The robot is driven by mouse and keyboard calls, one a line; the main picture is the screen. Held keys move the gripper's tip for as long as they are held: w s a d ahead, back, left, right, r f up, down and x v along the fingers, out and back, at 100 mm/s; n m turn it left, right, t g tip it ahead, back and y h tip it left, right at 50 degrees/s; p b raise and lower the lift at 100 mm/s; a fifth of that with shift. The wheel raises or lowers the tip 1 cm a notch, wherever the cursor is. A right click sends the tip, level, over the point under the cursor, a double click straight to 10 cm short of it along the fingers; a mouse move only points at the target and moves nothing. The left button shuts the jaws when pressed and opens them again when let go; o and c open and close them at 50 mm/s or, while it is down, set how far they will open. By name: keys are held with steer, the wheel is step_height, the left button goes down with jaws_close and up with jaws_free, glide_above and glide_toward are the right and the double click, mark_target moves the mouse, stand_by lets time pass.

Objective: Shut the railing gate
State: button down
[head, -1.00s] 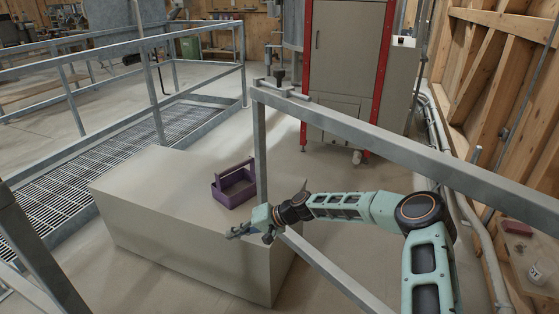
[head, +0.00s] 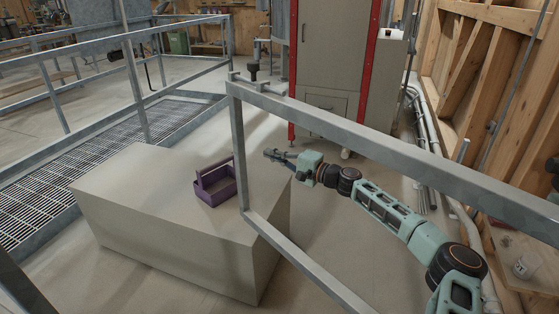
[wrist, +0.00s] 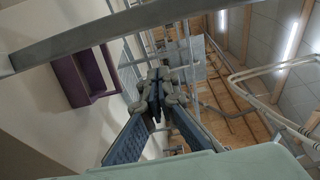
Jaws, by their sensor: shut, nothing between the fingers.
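The railing gate is a grey metal frame; its upper rail (head: 380,150) runs from the middle of the head view to the right edge, with an end upright (head: 238,150) and a lower rail (head: 300,262). My gripper (head: 268,154) is shut and empty. In the head view it appears within the gate's frame, right of the end upright and below the upper rail. I cannot tell whether it touches the gate. In the wrist view the fingers (wrist: 156,85) meet below a grey rail (wrist: 110,34).
A beige block (head: 150,215) stands left of the gate with a purple tote (head: 216,186) on it. A fixed railing (head: 140,90) and grated walkway (head: 60,180) lie farther left. A red-edged cabinet (head: 330,60) stands behind. A wooden wall with pipes is at right.

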steer(key=a, duration=0.6)
steer(key=shift+s+a+b, duration=0.15)
steer(key=shift+a+b, duration=0.05)
steer(key=shift+b, duration=0.25)
steer(key=shift+s+a, duration=0.1)
